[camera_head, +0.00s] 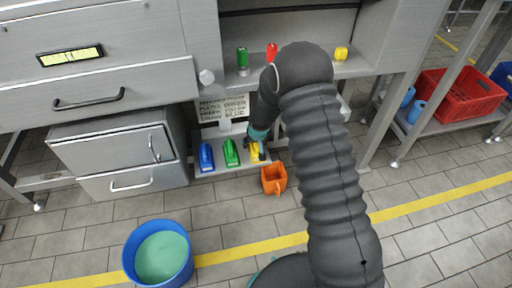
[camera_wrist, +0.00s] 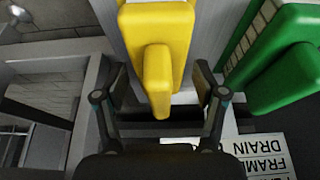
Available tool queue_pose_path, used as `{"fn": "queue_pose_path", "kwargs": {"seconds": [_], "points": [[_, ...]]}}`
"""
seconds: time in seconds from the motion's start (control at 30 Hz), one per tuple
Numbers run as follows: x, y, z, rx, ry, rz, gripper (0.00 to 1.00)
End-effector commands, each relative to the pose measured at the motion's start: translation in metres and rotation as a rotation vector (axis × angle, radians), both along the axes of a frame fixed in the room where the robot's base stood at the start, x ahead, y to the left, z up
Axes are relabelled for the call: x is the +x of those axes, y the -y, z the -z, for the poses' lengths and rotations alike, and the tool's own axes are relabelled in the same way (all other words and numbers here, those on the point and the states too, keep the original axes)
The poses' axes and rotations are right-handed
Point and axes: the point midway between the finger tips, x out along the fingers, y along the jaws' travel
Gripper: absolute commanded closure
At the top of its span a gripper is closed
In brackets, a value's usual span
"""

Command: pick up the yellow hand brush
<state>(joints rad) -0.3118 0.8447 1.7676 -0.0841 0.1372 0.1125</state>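The yellow hand brush (camera_head: 254,149) stands on a low shelf in the head view, at the right end of a row of brushes. It is partly hidden by my gripper there. In the wrist view the yellow hand brush (camera_wrist: 170,22) is large at the top centre, with its narrower handle pointing down toward my gripper (camera_wrist: 162,82). My gripper is open. One dark finger is on each side of the handle, with a visible gap on both sides, so it does not appear to grip it.
A green brush (camera_head: 231,152), also in the wrist view (camera_wrist: 275,62), and a blue brush (camera_head: 206,157) stand left of the yellow one in the head view. An orange scoop-like container (camera_head: 273,179) is just in front. A blue bucket (camera_head: 158,253) stands on the floor.

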Motion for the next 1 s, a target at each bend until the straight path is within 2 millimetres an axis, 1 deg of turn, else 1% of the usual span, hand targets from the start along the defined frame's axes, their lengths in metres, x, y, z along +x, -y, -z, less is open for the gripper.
{"fn": "queue_pose_path", "kwargs": {"seconds": [0.03,0.07,0.1,0.17,0.2,0.23,0.47,0.63,0.77,0.9,1.0], "points": [[0.0,0.0,0.0,0.0,0.0,0.0,0.47],[0.0,0.0,0.0,0.0,0.0,0.0,0.55],[0.0,0.0,0.0,0.0,0.0,0.0,0.65],[0.0,0.0,0.0,0.0,0.0,0.0,0.8],[0.0,0.0,0.0,0.0,0.0,0.0,0.9],[0.0,0.0,0.0,0.0,0.0,0.0,0.93],[0.0,0.0,-0.001,0.0,0.0,0.0,0.93],[0.0,0.0,-0.006,0.001,0.002,0.001,0.94],[0.0,0.0,-0.017,0.001,0.002,0.001,0.94],[0.001,0.0,-0.037,0.0,0.004,0.0,0.94],[-0.017,0.005,-0.035,-0.002,-0.003,0.0,0.94]]}}
